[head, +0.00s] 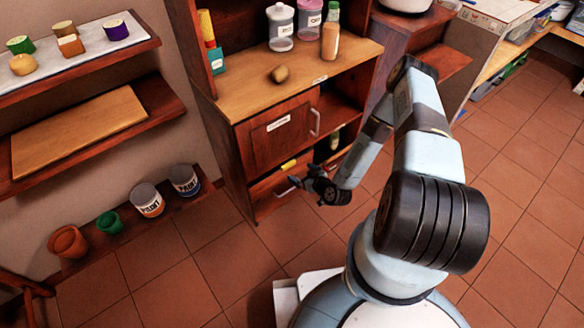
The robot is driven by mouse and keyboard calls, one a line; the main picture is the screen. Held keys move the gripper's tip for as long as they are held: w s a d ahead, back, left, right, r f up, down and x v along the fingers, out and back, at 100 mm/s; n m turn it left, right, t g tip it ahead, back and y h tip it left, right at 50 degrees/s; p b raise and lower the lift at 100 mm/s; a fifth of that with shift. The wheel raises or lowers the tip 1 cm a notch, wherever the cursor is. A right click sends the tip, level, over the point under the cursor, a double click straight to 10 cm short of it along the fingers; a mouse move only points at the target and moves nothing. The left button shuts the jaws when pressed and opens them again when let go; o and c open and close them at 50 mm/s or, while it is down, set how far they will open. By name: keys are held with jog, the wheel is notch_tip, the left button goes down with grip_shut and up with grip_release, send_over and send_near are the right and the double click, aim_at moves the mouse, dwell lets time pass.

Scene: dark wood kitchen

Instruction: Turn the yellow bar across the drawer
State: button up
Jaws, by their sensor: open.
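A small yellow bar (289,165) shows low on the front of the dark red wooden cabinet, just under the closed panel. It lies at or above the top of the lower drawer (264,199); whether it rests in the drawer or on its edge is too small to tell. My gripper (294,181) is in front of the drawer, just below and slightly right of the bar, and looks apart from it. It is open with nothing seen between its fingers. It hides part of the drawer.
The cabinet panel (283,133) with a light vertical handle (315,122) is above the bar. Paint cans (147,199) and pots line a low shelf at left. Tiled floor in front is clear.

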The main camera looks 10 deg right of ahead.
aim_at(290, 166)
jog(key=x, duration=0.8)
jog(key=c, duration=1)
